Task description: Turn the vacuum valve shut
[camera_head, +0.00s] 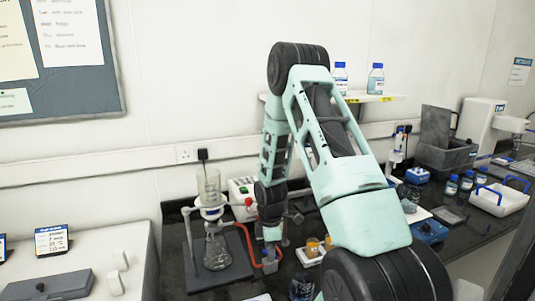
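A glass flask (216,252) and a clear funnel cup (208,184) stand on a dark tray at the left of the bench. A red hose (247,240) runs from beside the flask to a small blue-and-red fitting (270,264), which may be the vacuum valve. It is too small and too covered for me to tell its handle position. My arm reaches up from the bottom right and bends down. My gripper (271,238) is at its lower end, just above or at this fitting. I cannot tell whether they touch. The fingers are too small to read.
A white box with buttons (242,189) stands behind my wrist. Blue-capped bottles (467,180) and a white blue-handled tray (497,199) stand farther right. My arm hides the bench middle.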

